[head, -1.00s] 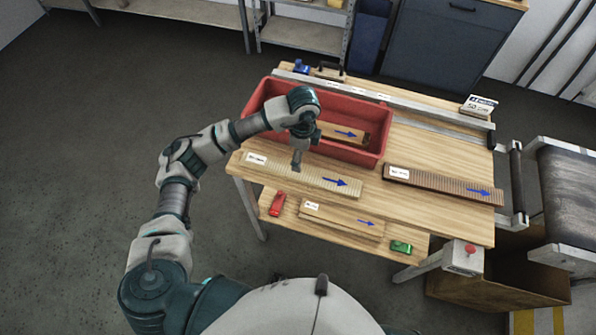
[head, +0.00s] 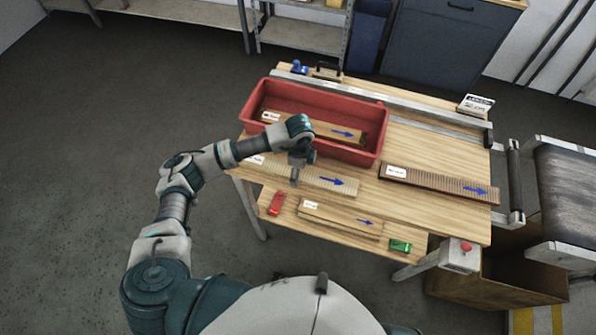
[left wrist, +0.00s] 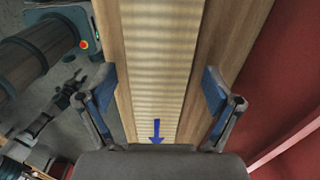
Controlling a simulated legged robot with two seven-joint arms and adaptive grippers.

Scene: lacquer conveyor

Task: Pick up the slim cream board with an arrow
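The slim cream board (head: 328,182) lies flat on the table in front of the red bin. It is ribbed, with a blue arrow near its right end and a white label near its left end. My left gripper (head: 294,180) hangs over the board's middle and hides part of it. In the left wrist view the cream board (left wrist: 155,60) runs between the two spread fingers of my left gripper (left wrist: 158,88), its arrow pointing toward the wrist. The gripper is open and empty; contact with the board cannot be told. My right gripper is out of view.
The red bin (head: 375,150) holds a brown board (head: 325,128). A dark ribbed board (head: 435,180) lies to the right. A plain wood board (head: 340,220) lies on the front ledge between a red block (head: 277,203) and a green block (head: 400,246). A conveyor (head: 570,185) stands at the right.

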